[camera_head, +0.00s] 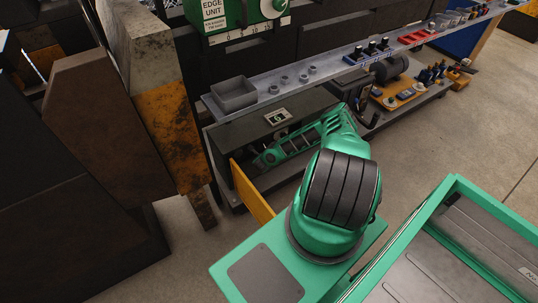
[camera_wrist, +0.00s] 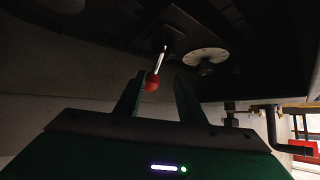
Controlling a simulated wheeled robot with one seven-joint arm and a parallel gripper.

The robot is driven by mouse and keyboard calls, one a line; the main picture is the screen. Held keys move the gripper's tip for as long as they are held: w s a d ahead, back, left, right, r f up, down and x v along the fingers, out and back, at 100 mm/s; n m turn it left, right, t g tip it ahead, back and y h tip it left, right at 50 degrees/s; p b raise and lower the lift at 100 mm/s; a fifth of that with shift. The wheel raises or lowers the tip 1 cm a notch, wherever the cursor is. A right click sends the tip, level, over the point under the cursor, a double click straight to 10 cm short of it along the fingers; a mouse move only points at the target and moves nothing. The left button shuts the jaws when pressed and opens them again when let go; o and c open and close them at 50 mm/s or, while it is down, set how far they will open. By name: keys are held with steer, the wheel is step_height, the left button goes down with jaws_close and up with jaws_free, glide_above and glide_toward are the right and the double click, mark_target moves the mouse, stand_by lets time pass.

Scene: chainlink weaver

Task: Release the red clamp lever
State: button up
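A lever with a red ball knob (camera_wrist: 151,83) on a short bright metal stem hangs from a dark surface in the wrist view. My gripper (camera_wrist: 159,79) is open, with its two dark green fingers apart on either side of the knob. The knob appears closer to the left finger; I cannot tell whether they touch. In the head view my green arm reaches low toward the bench, and neither the gripper nor the red-knobbed lever can be made out.
A pale round disc (camera_wrist: 206,57) sits right of the lever. A dark pipe with a red end (camera_wrist: 304,147) is at far right. In the head view, a long bench (camera_head: 330,72) holds a grey bin (camera_head: 234,95) and small parts. Open concrete floor (camera_head: 440,120) lies right.

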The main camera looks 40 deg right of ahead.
steer(key=v, duration=0.3)
steer(key=shift+a, duration=0.15)
stand_by(0.5)
